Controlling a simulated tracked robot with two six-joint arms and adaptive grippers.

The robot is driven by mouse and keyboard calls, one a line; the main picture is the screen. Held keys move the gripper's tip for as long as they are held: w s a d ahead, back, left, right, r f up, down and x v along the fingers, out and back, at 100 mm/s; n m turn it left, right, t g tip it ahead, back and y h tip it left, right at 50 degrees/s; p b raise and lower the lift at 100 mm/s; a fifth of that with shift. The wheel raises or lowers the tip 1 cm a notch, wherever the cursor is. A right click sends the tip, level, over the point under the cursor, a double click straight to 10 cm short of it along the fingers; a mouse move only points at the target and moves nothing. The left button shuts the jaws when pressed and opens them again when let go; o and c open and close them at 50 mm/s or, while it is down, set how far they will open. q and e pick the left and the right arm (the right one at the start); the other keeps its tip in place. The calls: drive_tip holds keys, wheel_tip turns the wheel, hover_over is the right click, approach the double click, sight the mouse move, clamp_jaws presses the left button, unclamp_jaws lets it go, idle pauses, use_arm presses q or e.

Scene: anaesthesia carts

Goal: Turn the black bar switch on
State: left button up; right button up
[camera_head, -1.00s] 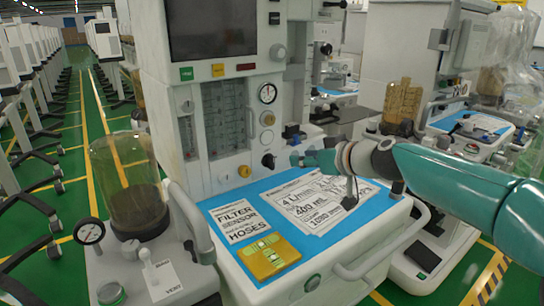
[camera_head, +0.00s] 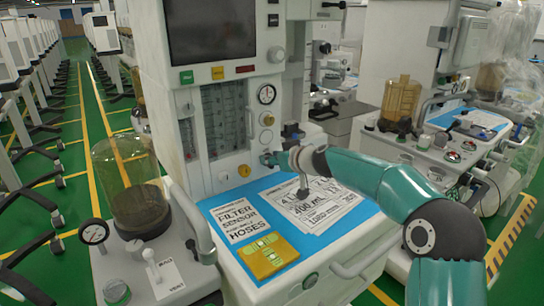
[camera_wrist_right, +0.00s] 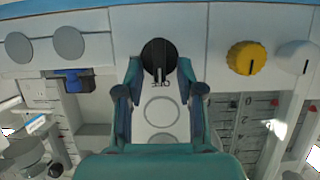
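The black bar switch (camera_wrist_right: 159,58) is a round black knob with a raised bar, upright in the right wrist view, on the white machine panel. My right gripper (camera_wrist_right: 160,72) is open, with one teal finger on each side of the knob. I cannot tell whether the fingers touch it. In the head view my right gripper (camera_head: 270,158) is at the lower panel and hides the switch. My left gripper is not in view.
A yellow knob (camera_wrist_right: 247,57) and a white knob (camera_wrist_right: 297,56) sit beside the switch. Below the panel is a blue worktop (camera_head: 222,201) with printed sheets (camera_head: 310,204) and a yellow card (camera_head: 267,255). A clear canister (camera_head: 130,185) stands at left.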

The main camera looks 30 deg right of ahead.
clamp_jaws()
